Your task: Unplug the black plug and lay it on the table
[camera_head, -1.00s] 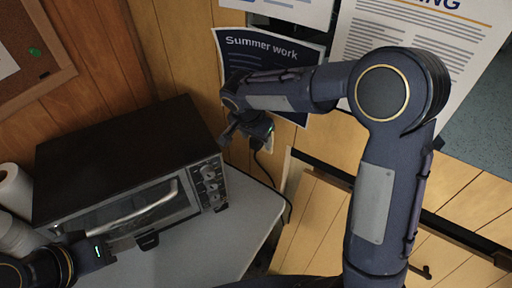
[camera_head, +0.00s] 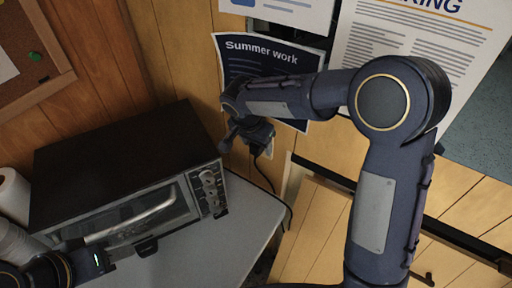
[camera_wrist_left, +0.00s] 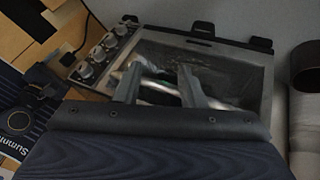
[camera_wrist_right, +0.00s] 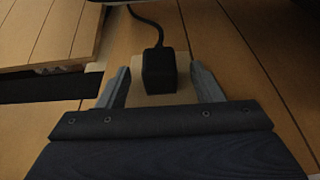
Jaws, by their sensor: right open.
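The black plug (camera_wrist_right: 160,72) sits at a pale outlet plate (camera_wrist_right: 140,88) on the wood-panelled wall in the right wrist view, its cord running up out of the picture. My right gripper (camera_wrist_right: 160,72) is open, with one finger on each side of the plug and a visible gap to both. In the head view my right gripper (camera_head: 243,135) is at the wall below the "Summer work" poster and largely hides the plug. The table (camera_head: 190,258) is the grey surface under the oven. My left gripper (camera_wrist_left: 158,75) is open and empty in front of the oven door.
A black toaster oven (camera_head: 120,155) fills much of the table. Paper rolls (camera_head: 12,200) stand at its left. The black cord (camera_head: 265,178) hangs between the wall and the table edge. Bare table shows in front of and right of the oven.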

